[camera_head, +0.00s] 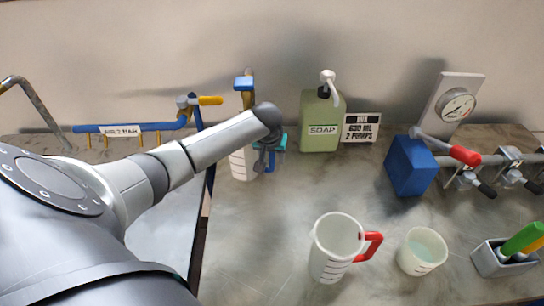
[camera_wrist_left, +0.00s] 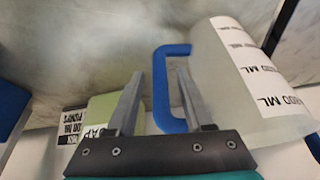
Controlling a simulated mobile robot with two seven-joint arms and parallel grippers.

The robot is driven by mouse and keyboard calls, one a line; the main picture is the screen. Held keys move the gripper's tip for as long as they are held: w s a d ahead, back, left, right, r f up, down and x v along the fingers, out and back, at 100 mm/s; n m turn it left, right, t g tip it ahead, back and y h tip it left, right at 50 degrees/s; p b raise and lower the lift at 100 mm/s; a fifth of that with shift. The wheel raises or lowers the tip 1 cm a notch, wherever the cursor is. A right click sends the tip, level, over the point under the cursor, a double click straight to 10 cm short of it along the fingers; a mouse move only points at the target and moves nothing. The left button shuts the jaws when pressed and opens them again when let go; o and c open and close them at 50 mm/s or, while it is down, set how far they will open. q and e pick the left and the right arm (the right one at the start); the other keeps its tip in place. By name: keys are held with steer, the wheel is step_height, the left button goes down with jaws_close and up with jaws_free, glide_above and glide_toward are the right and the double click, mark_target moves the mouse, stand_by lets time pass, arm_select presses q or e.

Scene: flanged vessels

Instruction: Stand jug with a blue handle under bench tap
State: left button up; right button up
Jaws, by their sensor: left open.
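The jug with a blue handle (camera_head: 241,166) is a pale measuring jug standing on the bench behind my left forearm, which hides part of it. Its blue handle faces right. The left wrist view shows its printed side (camera_wrist_left: 245,75) and the blue handle (camera_wrist_left: 158,90). My left gripper (camera_head: 270,163) is at the handle; its fingers (camera_wrist_left: 160,72) are open, with the handle's upright bar between them in that view. I cannot tell whether they touch it. A brass fitting with a blue top (camera_head: 245,84) rises behind the jug; a yellow-levered valve (camera_head: 208,100) is left of it.
A green soap dispenser (camera_head: 320,122) and a sign (camera_head: 361,127) stand right of the gripper. A red-handled jug (camera_head: 335,248) and a beaker (camera_head: 422,251) stand in front. A blue box (camera_head: 411,166) and valves are at right. The middle bench is clear.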

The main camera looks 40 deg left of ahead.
arm_select(q)
steer(key=shift+s+r, duration=0.1)
steer(key=shift+r, duration=0.5)
steer(key=p+v, duration=0.2)
steer(key=v, duration=0.9)
